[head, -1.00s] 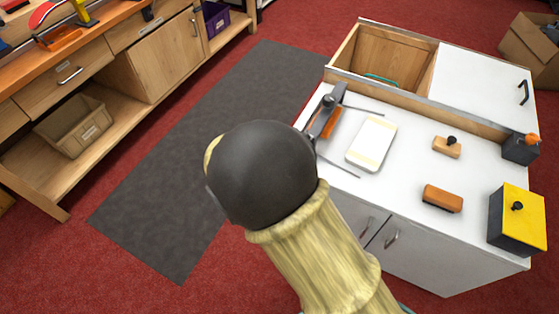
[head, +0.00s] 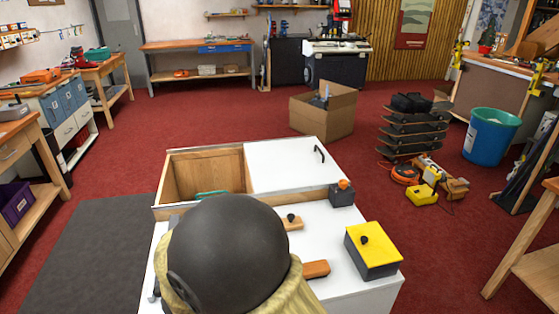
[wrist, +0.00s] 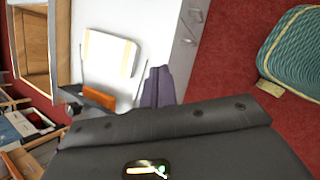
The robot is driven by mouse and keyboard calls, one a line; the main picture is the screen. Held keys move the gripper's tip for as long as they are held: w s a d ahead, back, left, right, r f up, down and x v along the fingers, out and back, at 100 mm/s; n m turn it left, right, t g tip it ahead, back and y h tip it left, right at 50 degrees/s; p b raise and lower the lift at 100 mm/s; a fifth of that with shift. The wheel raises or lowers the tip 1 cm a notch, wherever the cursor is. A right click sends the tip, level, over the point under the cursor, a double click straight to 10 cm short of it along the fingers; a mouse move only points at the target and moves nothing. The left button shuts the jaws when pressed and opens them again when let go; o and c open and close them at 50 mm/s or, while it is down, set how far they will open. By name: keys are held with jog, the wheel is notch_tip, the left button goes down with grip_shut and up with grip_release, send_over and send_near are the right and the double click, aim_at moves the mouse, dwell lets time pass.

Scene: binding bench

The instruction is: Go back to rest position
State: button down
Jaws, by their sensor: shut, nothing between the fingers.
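My gripper (wrist: 158,88) shows in the wrist view as dark purple-grey fingers, closed together with nothing between them. It is near the edge of the white bench top (wrist: 138,20). A white and cream pad (wrist: 110,55) lies on that top, with an orange piece (wrist: 98,97) near it. In the head view my arm's dark rounded joint and pale sleeve fill the lower middle. They hide my gripper and part of the bench top (head: 335,222).
The bench has an open wooden compartment (head: 205,172) and a white lid (head: 290,165). A yellow-topped box (head: 372,250), a small dark box (head: 341,195) and an orange-brown brush (head: 316,269) stand on it. A cardboard box (head: 322,110) and blue bin (head: 490,137) stand on red floor beyond.

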jog(key=s+d+r+m+g+y, duration=0.1)
jog(key=s+d+r+m, duration=0.1)
jog(key=d+m, duration=0.65)
jog(key=s+d+r+m+g+y, duration=0.1)
jog(key=s+d+r+m+g, duration=0.1)
jog(key=d+m, duration=0.7)
jog(key=s+d+r+m+g+y, duration=0.1)
jog(key=s+d+r+m, duration=0.15)
jog(key=d+m, duration=0.6)
notch_tip(320, 180, up, 15)
jog(key=d+n+p, duration=0.1)
jog(key=p, duration=1.3)
jog(key=shift+w+d+p, duration=0.35)
jog(key=shift+w, duration=0.05)
